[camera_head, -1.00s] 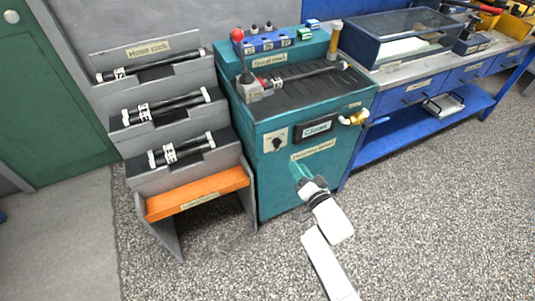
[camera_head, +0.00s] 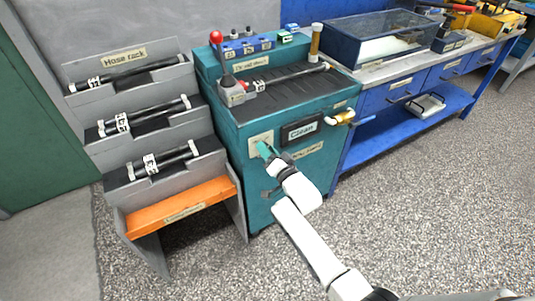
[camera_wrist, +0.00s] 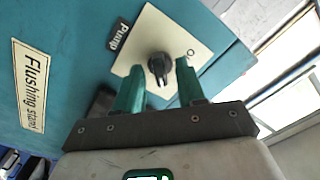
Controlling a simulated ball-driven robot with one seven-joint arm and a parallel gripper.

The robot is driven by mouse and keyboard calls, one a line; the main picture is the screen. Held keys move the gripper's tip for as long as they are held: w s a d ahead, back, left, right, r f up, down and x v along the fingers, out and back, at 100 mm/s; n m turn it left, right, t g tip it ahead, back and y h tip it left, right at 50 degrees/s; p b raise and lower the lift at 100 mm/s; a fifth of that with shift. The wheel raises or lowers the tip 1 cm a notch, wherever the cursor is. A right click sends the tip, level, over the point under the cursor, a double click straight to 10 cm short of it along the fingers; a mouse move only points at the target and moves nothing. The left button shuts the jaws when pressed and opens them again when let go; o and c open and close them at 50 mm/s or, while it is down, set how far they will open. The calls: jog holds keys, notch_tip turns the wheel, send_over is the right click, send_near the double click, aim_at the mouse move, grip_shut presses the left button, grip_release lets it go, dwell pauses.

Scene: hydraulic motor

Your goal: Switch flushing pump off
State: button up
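The flushing stand (camera_head: 250,185) is a teal cabinet with a cream switch plate (camera_head: 262,136) on its front. In the wrist view the plate (camera_wrist: 193,42) carries a black rotary knob (camera_wrist: 159,66), with a "Pump" label (camera_wrist: 119,34) beside it. My gripper (camera_head: 264,150) is in front of the plate and hides the knob in the head view. In the wrist view my gripper (camera_wrist: 160,66) is open, with its two green fingers apart on either side of the knob. I cannot tell whether either finger touches it.
A "Clean" display (camera_head: 301,130) and a brass fitting (camera_head: 342,117) sit right of the plate. The hose rack (camera_head: 150,140) with an orange shelf (camera_head: 180,204) stands close on the left. A blue workbench (camera_head: 400,135) is at the right. The speckled floor (camera_head: 420,220) in front is free.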

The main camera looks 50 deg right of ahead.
grip_shut()
dwell(0.4)
jog(key=shift+n, duration=0.3)
jog(key=shift+w+a+n+b, duration=0.1)
jog(key=shift+n+b, duration=0.8)
jog(key=shift+n, duration=3.4)
jog(key=shift+a+n+b, duration=0.1)
jog(key=shift+n+b, duration=0.8)
jog(key=shift+n, duration=3.4)
